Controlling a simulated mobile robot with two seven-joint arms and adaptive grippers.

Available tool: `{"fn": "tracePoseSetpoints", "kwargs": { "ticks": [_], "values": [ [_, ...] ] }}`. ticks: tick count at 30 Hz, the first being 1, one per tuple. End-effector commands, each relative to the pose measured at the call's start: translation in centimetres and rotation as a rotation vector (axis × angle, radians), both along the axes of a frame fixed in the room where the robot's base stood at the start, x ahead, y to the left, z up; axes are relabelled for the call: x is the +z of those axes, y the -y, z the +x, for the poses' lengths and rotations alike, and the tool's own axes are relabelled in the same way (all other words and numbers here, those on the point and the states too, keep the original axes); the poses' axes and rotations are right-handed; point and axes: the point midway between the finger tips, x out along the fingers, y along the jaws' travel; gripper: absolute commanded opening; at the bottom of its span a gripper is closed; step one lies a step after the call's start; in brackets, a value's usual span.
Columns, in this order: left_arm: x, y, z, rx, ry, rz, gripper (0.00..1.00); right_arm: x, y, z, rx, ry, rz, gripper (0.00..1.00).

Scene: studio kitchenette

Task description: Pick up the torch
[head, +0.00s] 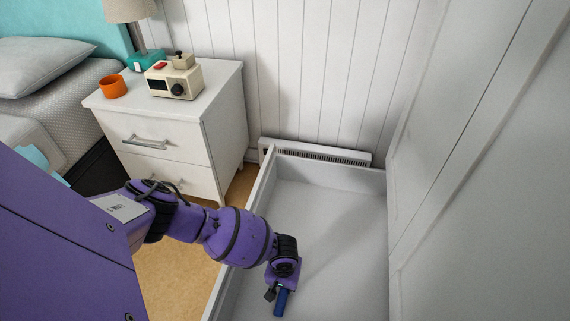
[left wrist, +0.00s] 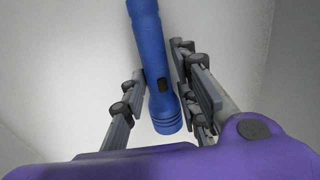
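The torch is a blue cylinder with a wider ribbed end and a dark switch. In the left wrist view the torch (left wrist: 152,50) runs from the top edge down between the two fingers of my left gripper (left wrist: 162,66). The fingers are open, with a visible gap on the left side of the torch and one near its wide end on the right. In the head view my left gripper (head: 275,289) points down inside a white open drawer, and a short part of the torch (head: 282,303) shows beside it. The gripper hides the rest. My right gripper is not in view.
The white drawer (head: 345,225) has raised walls, and its floor right of my arm is bare. A tall white panel (head: 480,150) stands at the right. A nightstand (head: 215,120) with an orange cup (head: 112,87), a cream device (head: 185,82) and a lamp (head: 130,10) stands behind.

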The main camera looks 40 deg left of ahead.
Motion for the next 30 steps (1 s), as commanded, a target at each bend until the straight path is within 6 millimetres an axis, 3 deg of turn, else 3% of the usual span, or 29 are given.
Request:
{"fn": "tracePoseSetpoints", "kwargs": {
  "ticks": [1, 5, 17, 24, 30],
  "values": [
    [0.0, 0.0, 0.0, 0.000, 0.000, -0.001, 0.16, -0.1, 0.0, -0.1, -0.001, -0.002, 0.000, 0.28],
    [0.0, 0.0, 0.0, 0.000, 0.000, 0.000, 0.00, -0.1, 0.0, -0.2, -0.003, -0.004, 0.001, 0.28],
    [0.4, 0.0, 0.0, 0.000, 0.000, -0.001, 0.00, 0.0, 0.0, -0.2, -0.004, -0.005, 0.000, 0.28],
    [3.4, 0.0, 0.1, 0.000, 0.003, -0.001, 0.00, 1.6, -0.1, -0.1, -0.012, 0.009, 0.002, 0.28],
    [7.6, 0.1, -3.1, -0.001, 0.003, -0.003, 0.00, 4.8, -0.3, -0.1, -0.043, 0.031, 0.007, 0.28]
  ]
}}
